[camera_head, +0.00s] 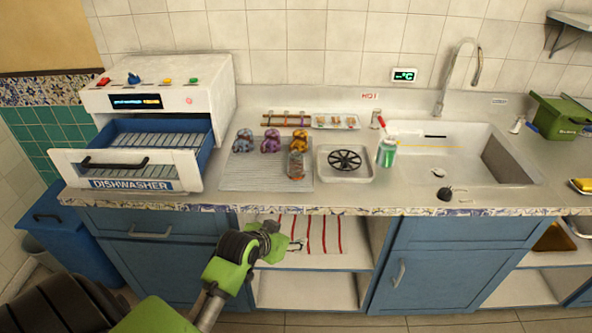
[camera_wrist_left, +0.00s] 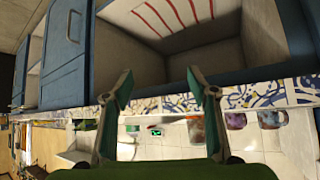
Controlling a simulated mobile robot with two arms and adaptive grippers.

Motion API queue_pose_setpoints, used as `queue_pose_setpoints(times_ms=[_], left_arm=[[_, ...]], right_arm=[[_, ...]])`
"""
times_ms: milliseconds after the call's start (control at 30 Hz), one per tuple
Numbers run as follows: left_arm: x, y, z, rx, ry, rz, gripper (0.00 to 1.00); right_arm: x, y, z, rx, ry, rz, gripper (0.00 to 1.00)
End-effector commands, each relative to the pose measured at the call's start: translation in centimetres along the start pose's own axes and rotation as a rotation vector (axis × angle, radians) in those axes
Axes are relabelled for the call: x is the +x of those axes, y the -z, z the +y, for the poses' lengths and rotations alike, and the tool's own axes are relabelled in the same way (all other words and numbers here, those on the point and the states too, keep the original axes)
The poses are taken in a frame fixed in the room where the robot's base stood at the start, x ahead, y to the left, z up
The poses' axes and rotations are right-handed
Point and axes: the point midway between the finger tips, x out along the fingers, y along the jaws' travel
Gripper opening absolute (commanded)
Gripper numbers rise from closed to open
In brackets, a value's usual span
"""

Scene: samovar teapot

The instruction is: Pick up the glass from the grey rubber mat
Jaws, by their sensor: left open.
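The glass (camera_head: 296,164) stands on the grey rubber mat (camera_head: 250,178), near its front right corner. It looks clear with something brownish in or behind it. My left gripper (camera_head: 291,242) is below the counter's front edge, in front of the open shelf, lower than the glass and apart from it. In the left wrist view its two fingers (camera_wrist_left: 160,90) are spread with nothing between them. I cannot pick out the glass surely in that view. My right gripper is in neither view.
Blue, purple and orange figures (camera_head: 271,141) stand on the mat behind the glass. A white tray with a black round grate (camera_head: 345,160) is right of it, then a green can (camera_head: 387,152) and the sink (camera_head: 440,150). An open dishwasher drawer (camera_head: 130,170) juts out left. The patterned counter edge (camera_head: 340,210) lies above my gripper.

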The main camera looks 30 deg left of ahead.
Motion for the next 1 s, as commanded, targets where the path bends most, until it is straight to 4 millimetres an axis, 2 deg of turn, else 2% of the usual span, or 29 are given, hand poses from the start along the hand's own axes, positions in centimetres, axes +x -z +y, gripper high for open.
queue_pose_setpoints(times_ms=[100, 133, 200, 300, 467, 800, 1000], left_arm=[[-3.8, 6.1, -1.9, -0.002, 0.021, 0.126, 0.53], [-4.5, 7.7, -2.6, -0.009, 0.028, 0.162, 0.53], [-5.3, 10.8, -4.4, -0.033, 0.044, 0.235, 0.53], [-5.9, 13.5, -6.4, -0.062, 0.061, 0.305, 0.53], [-5.3, 15.4, -7.6, -0.082, 0.070, 0.348, 0.53], [0.2, 17.4, -8.0, -0.082, 0.070, 0.347, 0.53], [1.8, 17.9, -8.1, -0.080, 0.071, 0.347, 0.53]], right_arm=[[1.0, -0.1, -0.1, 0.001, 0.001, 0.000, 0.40], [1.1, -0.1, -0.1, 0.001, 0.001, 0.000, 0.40], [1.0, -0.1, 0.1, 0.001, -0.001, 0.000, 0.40], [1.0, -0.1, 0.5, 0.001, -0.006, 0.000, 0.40], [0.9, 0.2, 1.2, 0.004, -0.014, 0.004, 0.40], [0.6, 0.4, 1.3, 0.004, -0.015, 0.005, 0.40], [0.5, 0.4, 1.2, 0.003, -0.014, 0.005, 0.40]])
